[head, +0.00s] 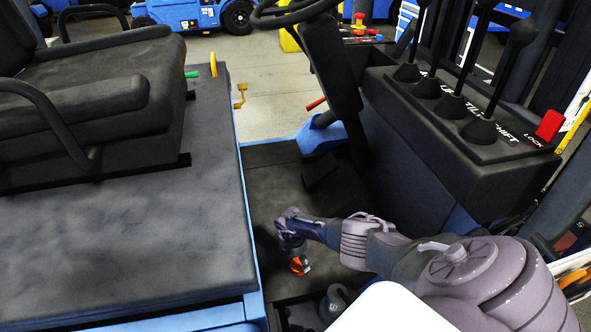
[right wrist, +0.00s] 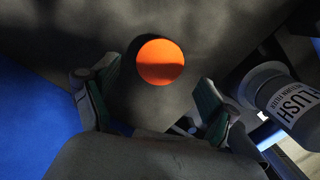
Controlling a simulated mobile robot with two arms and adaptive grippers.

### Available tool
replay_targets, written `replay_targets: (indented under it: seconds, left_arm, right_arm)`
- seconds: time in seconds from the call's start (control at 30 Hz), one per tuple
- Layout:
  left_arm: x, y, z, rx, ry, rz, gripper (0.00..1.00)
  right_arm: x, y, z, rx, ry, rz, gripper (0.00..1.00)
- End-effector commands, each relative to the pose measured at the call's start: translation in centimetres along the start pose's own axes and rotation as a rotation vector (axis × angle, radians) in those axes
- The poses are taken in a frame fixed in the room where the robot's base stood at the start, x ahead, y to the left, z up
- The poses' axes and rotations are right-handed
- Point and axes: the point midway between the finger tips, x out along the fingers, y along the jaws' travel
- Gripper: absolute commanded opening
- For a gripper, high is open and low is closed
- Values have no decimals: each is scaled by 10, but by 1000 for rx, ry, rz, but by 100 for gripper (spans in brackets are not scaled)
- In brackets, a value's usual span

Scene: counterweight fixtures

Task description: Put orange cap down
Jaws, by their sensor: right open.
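The orange cap (head: 299,265) shows at the tip of my right gripper (head: 296,257), low in the dark footwell. In the right wrist view the cap (right wrist: 160,62) is a round orange disc against a dark grey surface. It lies between the lines of the two green-padded fingers of my right gripper (right wrist: 155,84), with a gap on each side. The gripper is open. I cannot tell whether the cap rests fully on the surface beneath it. My left gripper is not in view.

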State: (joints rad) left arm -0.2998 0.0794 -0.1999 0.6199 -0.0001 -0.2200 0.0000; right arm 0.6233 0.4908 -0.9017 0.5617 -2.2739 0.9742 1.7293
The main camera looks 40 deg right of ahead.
Motion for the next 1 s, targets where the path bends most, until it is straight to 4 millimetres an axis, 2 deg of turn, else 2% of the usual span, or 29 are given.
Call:
replay_targets:
  seconds: [0.03,0.1,0.27,0.4,0.57,1.0]
  left_arm:
    - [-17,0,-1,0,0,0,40]
    - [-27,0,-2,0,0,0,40]
    - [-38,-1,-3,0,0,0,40]
    - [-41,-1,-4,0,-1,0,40]
    - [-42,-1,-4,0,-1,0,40]
    - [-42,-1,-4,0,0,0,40]
  right_arm:
    - [-22,0,2,-3,-1,1,86]
    - [-38,0,2,-3,0,1,86]
    - [-67,0,1,-3,0,1,86]
    - [-81,0,0,-1,0,-1,86]
    - [-88,-1,0,0,0,-1,86]
    - [-88,0,0,1,0,-1,86]
